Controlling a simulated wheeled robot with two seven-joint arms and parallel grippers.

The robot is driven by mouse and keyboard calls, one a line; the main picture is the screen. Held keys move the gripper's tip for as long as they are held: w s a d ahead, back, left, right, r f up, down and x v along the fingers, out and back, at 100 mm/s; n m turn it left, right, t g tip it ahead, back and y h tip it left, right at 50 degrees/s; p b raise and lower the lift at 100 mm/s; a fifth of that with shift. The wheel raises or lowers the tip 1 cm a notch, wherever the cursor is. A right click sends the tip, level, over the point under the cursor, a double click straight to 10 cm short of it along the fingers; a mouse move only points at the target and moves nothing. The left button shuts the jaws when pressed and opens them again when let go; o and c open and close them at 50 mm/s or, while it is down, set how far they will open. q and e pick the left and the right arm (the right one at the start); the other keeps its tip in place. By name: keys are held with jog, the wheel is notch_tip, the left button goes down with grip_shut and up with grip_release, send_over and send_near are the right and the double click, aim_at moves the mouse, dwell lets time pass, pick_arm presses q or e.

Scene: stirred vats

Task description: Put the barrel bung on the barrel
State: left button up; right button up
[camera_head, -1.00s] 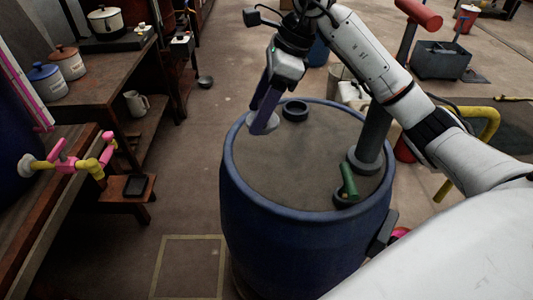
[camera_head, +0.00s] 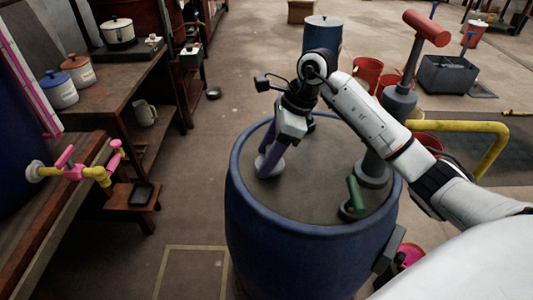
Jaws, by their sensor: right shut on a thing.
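The blue barrel (camera_head: 300,255) stands upright in the middle, with a flat grey-brown top. My right gripper (camera_head: 269,160) reaches over the left part of the top and is shut on the barrel bung (camera_head: 272,169), a pale grey disc. The bung is low over the top; I cannot tell whether it touches. A dark raised ring (camera_head: 309,123) near the barrel's far rim is mostly hidden behind my gripper. My left gripper is not in view.
A grey pump with a red handle (camera_head: 426,27) and a green-handled tap (camera_head: 354,196) stand on the barrel's right side. A bench with pink and yellow valves (camera_head: 75,170) is at the left. Yellow piping (camera_head: 490,145) is at the right.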

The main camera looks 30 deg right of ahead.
aim_at(267, 152)
jog(key=o, duration=1.2)
jog(key=shift+f, duration=0.1)
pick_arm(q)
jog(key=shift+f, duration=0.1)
pick_arm(e)
jog(key=shift+o, duration=0.2)
jog(key=p+v, duration=0.4)
jog(key=v, duration=0.2)
jog(key=shift+r, duration=0.35)
jog(key=shift+d+r, duration=0.15)
jog(key=shift+r, duration=0.2)
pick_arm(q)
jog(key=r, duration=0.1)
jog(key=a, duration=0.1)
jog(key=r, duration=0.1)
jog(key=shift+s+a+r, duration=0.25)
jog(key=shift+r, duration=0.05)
pick_arm(e)
jog(key=shift+s+d+r, duration=0.1)
jog(key=shift+s+r, duration=0.05)
